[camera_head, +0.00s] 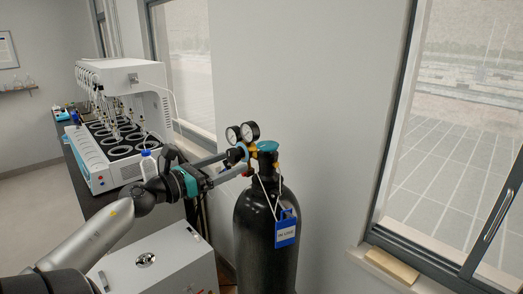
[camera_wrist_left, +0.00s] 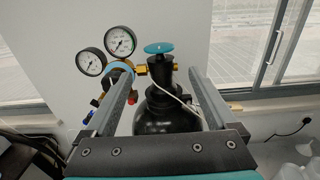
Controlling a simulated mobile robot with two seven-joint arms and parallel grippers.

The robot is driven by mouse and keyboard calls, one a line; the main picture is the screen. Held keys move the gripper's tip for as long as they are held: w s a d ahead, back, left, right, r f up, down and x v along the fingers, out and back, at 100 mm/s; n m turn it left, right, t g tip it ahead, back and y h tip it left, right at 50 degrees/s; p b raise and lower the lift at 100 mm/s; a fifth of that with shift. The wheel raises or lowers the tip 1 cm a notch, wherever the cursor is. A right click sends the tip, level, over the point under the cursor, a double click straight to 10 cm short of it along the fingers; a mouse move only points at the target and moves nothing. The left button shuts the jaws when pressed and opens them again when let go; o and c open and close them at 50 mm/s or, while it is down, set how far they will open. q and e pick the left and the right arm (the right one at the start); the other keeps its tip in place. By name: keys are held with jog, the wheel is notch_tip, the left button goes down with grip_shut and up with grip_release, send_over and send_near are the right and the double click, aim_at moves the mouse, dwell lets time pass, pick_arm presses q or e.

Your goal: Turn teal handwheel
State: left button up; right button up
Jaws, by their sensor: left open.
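The teal handwheel (camera_head: 267,146) tops the valve of a black gas cylinder (camera_head: 262,235) in the head view. In the left wrist view the handwheel (camera_wrist_left: 159,48) appears just beyond and above the fingertips, between the two fingers. My left gripper (camera_head: 240,162) reaches in from the left beside the valve and regulator. Its fingers (camera_wrist_left: 158,74) are spread apart in the left wrist view, with nothing held between them. Whether a finger touches the regulator cannot be told. My right gripper is not in view.
Two pressure gauges (camera_head: 241,133) and brass fittings sit left of the handwheel, close to my left gripper. A blue tag (camera_head: 286,230) hangs on the cylinder. A white distiller (camera_head: 125,85) stands on a bench at left, with a white cabinet (camera_head: 150,268) below. Windows flank the wall.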

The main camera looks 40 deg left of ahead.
aim_at(262, 147)
pick_arm(q)
jog(key=shift+w+d+b, duration=0.15)
jog(key=shift+w+b, duration=0.1)
jog(key=shift+w, duration=1.7)
jog(key=shift+w+d+b, duration=0.15)
jog(key=shift+w+b, duration=0.15)
jog(key=shift+w, duration=1.65)
jog(key=shift+w+d+b, duration=0.15)
jog(key=shift+w+b, duration=0.1)
jog(key=shift+w, duration=1.7)
jog(key=shift+c, duration=0.3)
jog(key=c, duration=1)
jog(key=shift+y, duration=0.3)
